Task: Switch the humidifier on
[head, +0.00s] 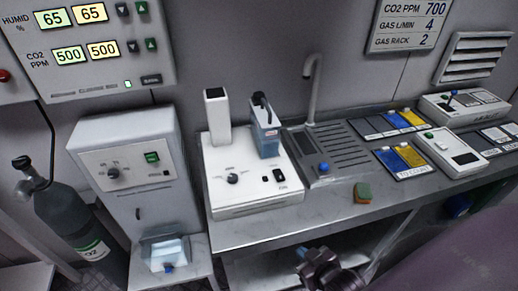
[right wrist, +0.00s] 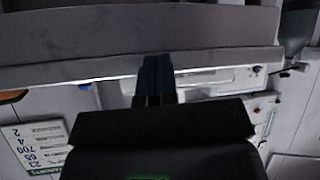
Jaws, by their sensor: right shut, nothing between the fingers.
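A tall white cabinet (head: 110,150), which looks like the humidifier, stands left of the counter. Its front panel has a black dial (head: 113,174) and a green switch (head: 152,157); small markings there cannot be read. A clear water tank or tray (head: 166,254) with a blue part sits at its foot. My right gripper (head: 309,253) is low in front of the counter edge, right of the cabinet and well apart from it. In the right wrist view its dark fingers (right wrist: 154,80) are together with nothing between them. My left gripper is not in view.
The counter (head: 270,232) holds a white instrument (head: 223,188) with a bottle, a sink with a tap (head: 313,85), a sponge (head: 363,192) and blue and yellow trays. A gas cylinder (head: 66,215) stands left of the cabinet. A wall controller (head: 90,85) shows 65 and 500 readings.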

